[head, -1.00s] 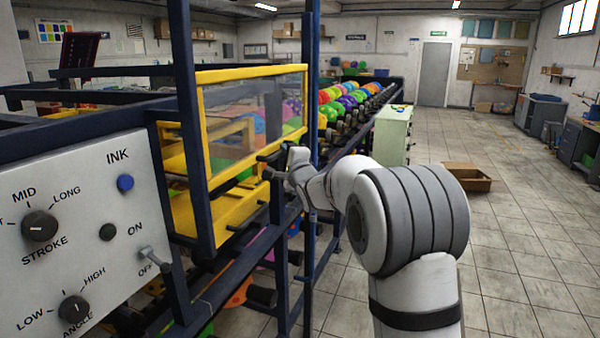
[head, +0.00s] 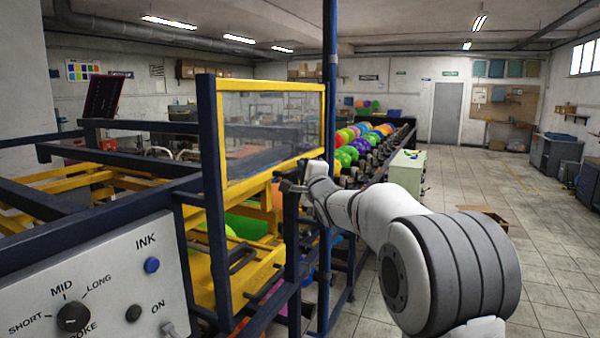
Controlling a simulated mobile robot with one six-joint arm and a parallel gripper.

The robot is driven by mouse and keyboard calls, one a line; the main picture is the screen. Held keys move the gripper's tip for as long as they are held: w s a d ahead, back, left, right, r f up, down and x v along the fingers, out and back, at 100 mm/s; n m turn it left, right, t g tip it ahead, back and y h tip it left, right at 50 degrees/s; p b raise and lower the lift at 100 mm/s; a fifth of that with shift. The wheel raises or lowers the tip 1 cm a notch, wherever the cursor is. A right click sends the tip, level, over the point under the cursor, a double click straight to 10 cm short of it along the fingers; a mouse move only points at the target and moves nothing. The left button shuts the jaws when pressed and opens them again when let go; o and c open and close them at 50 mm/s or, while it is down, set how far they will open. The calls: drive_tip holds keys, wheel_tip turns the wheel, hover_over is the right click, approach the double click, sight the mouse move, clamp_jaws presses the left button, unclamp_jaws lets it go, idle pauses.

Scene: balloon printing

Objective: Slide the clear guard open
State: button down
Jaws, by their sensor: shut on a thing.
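The clear guard (head: 265,125) is a see-through panel in a yellow frame on the dark blue machine frame. My gripper (head: 289,184) is shut at a small dark handle by the guard's lower right side. The jaws and handle are small here, so the exact grip is hard to see.
A white control panel (head: 100,290) with knobs is at the lower left. A dark blue post (head: 330,90) stands just beside my gripper. A rack of coloured balloons (head: 370,145) and a pale green cabinet (head: 405,170) lie beyond.

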drive_tip(key=c, duration=1.4)
unclamp_jaws()
drive_tip(key=shift+w, duration=0.1)
drive_tip(key=shift+f, duration=0.1)
drive_tip(key=b+v, duration=0.3)
drive_tip(key=v, duration=0.5)
